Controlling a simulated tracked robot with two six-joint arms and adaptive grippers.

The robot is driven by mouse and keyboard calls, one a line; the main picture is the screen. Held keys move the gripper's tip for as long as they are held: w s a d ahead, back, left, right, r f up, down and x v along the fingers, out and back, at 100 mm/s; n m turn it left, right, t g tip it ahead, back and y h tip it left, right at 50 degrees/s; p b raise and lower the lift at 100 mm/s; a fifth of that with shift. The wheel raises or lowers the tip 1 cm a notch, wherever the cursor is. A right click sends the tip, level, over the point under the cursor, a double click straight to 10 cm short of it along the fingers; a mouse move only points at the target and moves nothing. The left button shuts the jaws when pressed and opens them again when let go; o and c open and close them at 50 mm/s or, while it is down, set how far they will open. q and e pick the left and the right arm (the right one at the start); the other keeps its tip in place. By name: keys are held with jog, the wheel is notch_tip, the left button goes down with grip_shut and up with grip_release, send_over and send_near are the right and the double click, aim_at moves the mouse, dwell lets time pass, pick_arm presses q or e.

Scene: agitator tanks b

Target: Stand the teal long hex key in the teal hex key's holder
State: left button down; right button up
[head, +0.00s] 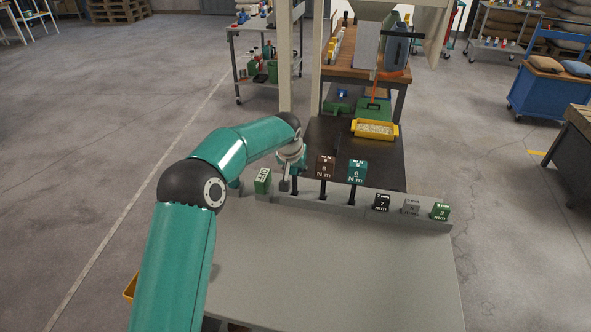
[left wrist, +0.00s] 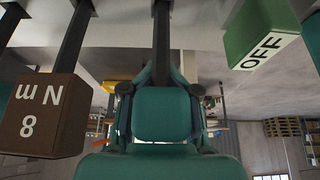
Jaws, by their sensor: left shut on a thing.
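My left gripper (head: 291,160) is at the rear rack, between the green OFF block and the brown 8 N m block. It is shut on the teal long hex key, whose dark shaft (left wrist: 162,45) runs from between my fingers (left wrist: 160,85) toward the rack in the left wrist view. In the head view my gripper and wrist mostly hide the key. The lower end of the shaft is out of view in the left wrist view, so I cannot tell whether it is in a holder. A grey rack (head: 330,204) runs along the table's rear edge. My right gripper is not in view.
The brown 8 N m block (head: 325,168), a teal 6 N m block (head: 357,171) and a green OFF block (head: 263,181) stand close by. Black (head: 381,202), grey (head: 411,207) and green (head: 440,211) mm blocks sit farther right. The grey tabletop (head: 330,270) is clear.

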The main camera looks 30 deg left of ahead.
pick_arm(q)
jog(key=c, duration=0.8)
grip_release()
jog(key=shift+o, duration=0.2)
jog(key=shift+f, duration=0.1)
jog(key=v, duration=1)
jog(key=shift+s+r, duration=0.15)
jog(key=shift+r, duration=0.2)
jog(key=shift+s+r, duration=0.25)
jog(key=shift+r, duration=0.3)
